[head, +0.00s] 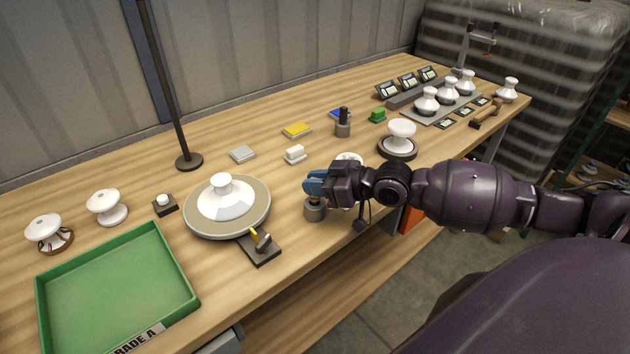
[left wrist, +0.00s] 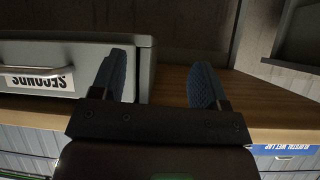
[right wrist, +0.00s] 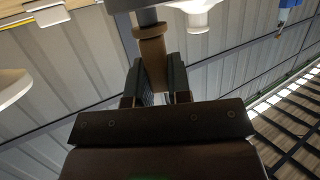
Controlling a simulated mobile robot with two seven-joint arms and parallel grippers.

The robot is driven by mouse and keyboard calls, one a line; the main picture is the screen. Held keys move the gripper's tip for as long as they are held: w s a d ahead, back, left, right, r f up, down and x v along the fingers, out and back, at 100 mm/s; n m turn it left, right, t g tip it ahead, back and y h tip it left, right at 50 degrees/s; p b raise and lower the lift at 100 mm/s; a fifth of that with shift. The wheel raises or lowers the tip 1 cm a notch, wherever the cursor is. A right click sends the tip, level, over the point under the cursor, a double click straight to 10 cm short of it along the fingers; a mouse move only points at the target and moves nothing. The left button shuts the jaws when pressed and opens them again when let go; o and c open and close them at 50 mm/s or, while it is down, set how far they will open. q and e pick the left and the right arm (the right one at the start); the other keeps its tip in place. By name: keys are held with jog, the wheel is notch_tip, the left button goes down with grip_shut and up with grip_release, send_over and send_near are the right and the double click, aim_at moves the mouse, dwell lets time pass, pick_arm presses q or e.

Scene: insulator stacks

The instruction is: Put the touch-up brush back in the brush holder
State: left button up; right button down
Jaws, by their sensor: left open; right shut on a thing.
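In the right wrist view, the right gripper (right wrist: 158,82) is shut on the brown handle of the touch-up brush (right wrist: 153,55). A collar and a grey part of the brush run on toward the picture's top edge.
A round turntable (head: 258,215) with a white insulator stands left of the holder, with a dark block with a yellow lever (head: 261,245) beside it. A green tray (head: 120,290) lies at the left. Another grey cup with a black tool (head: 342,125) and an insulator (head: 401,135) stand behind my right arm.

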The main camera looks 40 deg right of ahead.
jog(key=shift+f, duration=0.55)
jog(key=c, duration=1)
grip_release()
jog(key=shift+s+d+r, duration=0.1)
jog(key=shift+s+d, duration=0.2)
jog(key=shift+s, duration=0.1)
jog(key=v, duration=1)
jog(key=shift+w, duration=0.1)
